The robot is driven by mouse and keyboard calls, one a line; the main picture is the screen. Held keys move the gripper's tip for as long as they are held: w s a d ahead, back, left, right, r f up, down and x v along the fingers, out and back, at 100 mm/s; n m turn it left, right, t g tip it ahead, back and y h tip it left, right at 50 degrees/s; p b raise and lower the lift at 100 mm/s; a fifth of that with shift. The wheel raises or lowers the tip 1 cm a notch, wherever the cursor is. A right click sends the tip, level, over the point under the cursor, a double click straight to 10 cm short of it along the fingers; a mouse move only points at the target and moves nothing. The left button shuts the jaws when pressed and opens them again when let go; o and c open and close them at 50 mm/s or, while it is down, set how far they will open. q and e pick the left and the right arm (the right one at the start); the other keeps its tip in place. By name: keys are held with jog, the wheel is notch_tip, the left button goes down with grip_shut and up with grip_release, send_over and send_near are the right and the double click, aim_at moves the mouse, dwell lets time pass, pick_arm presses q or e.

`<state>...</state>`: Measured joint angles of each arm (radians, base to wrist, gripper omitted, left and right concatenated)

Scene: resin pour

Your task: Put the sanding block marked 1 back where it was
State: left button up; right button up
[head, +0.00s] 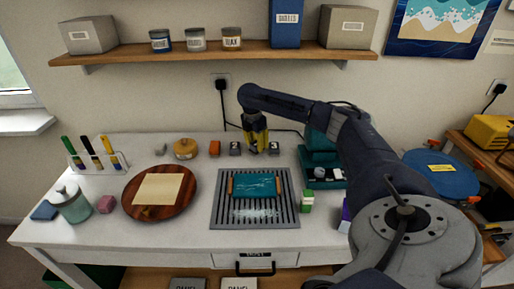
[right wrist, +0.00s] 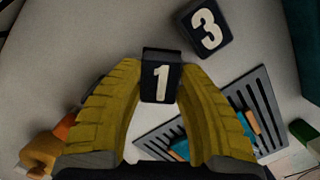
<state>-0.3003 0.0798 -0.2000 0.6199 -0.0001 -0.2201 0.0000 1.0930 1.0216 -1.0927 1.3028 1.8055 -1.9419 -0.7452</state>
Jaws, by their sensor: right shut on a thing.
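The sanding block marked 1 (right wrist: 161,80) is dark with a white numeral, and sits between the yellow fingertips of my right gripper (right wrist: 160,75). My right gripper (head: 255,148) is shut on it, pointing down at the back of the white table. It is between a dark block (head: 235,149) on its left and another dark block (head: 274,148) on its right. In the right wrist view a block marked 3 (right wrist: 207,29) lies apart from the held block. I cannot tell whether the held block touches the table. My left gripper is not in view.
An orange block (head: 214,148) and a round amber-coloured container (head: 185,149) stand to the left. In front lies a slotted grey rack (head: 221,213) bearing a teal board (head: 255,186). A shelf (head: 215,53) runs above.

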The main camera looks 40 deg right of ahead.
aim_at(256, 143)
jog(key=shift+w+d+f, duration=0.1)
jog(key=shift+d+f, duration=0.05)
jog(key=shift+f, duration=0.85)
jog(key=shift+f, duration=0.15)
jog(key=o, duration=0.9)
jog(key=shift+c, duration=0.2)
jog(key=shift+a+r, duration=0.2)
jog(key=shift+r, duration=1.1)
jog(key=shift+a+r, duration=0.15)
jog(key=shift+r, duration=1.15)
jog(key=shift+a+r, duration=0.2)
jog(key=shift+r, duration=1.1)
